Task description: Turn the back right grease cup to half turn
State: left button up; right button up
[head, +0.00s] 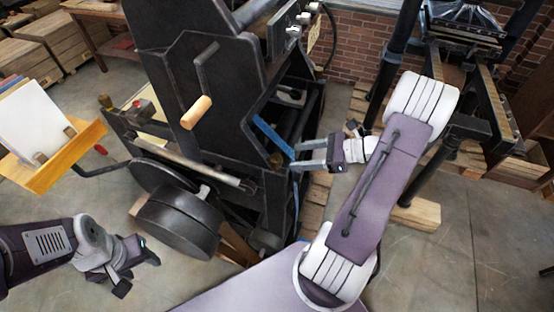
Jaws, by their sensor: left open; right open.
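The dark hand press (225,95) fills the middle of the head view. A small brass-coloured fitting (277,160), which looks like a grease cup, sits low on its right side. I cannot read its turn position. My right gripper (296,157) is open, its two fingers pointing left toward this fitting, close to it; I cannot tell whether they touch it. Another brass-coloured fitting (106,103) shows at the press's left end. My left gripper (138,270) is open and empty, low at the left, away from the press and above the floor.
A crank with a wooden handle (196,112) sticks out of the press front. A black drum (180,222) is below it. A wooden stand with papers (50,160) is at the left. Another press (470,45) stands at the back right. Floor at lower right is clear.

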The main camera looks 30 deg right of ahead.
aim_at(279, 158)
jog(key=x, duration=0.8)
jog(key=shift+p, duration=0.3)
grip_shut()
jog(key=shift+a+f+m+t+h+b, duration=0.1)
jog(key=shift+m+t+h+b, duration=0.3)
jog(key=shift+m, duration=0.1)
jog(key=shift+m+h, duration=0.3)
grip_release()
